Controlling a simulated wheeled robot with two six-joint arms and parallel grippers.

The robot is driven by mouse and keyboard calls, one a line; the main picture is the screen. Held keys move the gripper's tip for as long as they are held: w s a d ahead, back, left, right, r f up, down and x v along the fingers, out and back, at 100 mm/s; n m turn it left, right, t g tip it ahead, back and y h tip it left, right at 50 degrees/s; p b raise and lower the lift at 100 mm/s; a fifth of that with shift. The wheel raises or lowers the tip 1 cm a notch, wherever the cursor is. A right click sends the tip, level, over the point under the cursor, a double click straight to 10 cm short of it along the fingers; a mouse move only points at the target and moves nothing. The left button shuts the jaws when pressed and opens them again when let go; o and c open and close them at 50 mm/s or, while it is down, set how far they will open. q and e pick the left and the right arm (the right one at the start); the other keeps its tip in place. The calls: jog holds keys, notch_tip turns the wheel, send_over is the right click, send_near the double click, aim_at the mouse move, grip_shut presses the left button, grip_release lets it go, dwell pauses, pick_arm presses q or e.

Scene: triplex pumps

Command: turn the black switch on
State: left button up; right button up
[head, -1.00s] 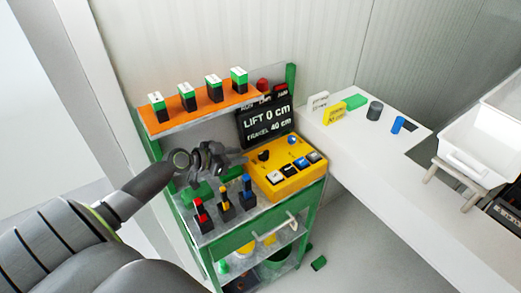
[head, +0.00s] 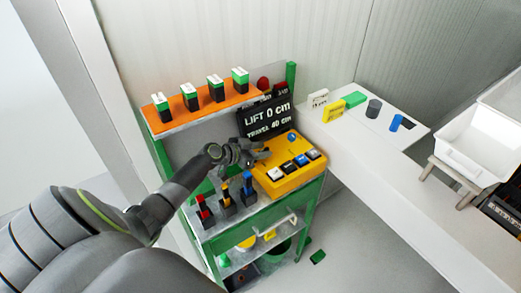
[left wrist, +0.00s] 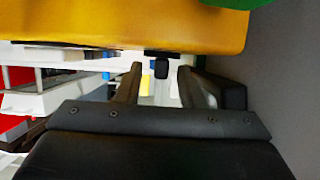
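The yellow control box (head: 287,182) stands on the green cart's top. It carries a blue knob (head: 292,138) and a row of black, white and blue switches along its front. In the left wrist view the yellow box (left wrist: 150,28) fills the upper part, and the black switch (left wrist: 161,68) sticks out from it, between and beyond my fingertips. My left gripper (head: 260,151) is at the box's left rear corner, where it covers the black switch in the head view. In the wrist view the left gripper (left wrist: 160,78) is open, with a gap around the switch. Contact cannot be told.
Red, yellow and blue levers (head: 226,196) stand just below my left arm. A black display (head: 266,117) reading LIFT 0 cm stands behind the box. An orange shelf (head: 205,107) holds several green-and-black blocks. A white counter (head: 350,145) is to the right.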

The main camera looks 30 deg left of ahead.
pick_arm(q)
jog(key=shift+c, duration=0.4)
grip_shut()
jog(key=n+y+p, duration=0.2)
jog(key=p, duration=0.1)
jog(key=shift+s+d+r+t+p, duration=0.1)
jog(key=shift+d+r+t+p, duration=0.05)
jog(key=shift+r+t+p, duration=0.15)
jog(key=shift+f+n+y+p, duration=0.15)
jog(key=shift+n+y+p, duration=0.25)
jog(key=shift+y+p, duration=0.2)
jog(key=shift+f, duration=0.1)
jog(key=shift+o, duration=0.4)
grip_release()
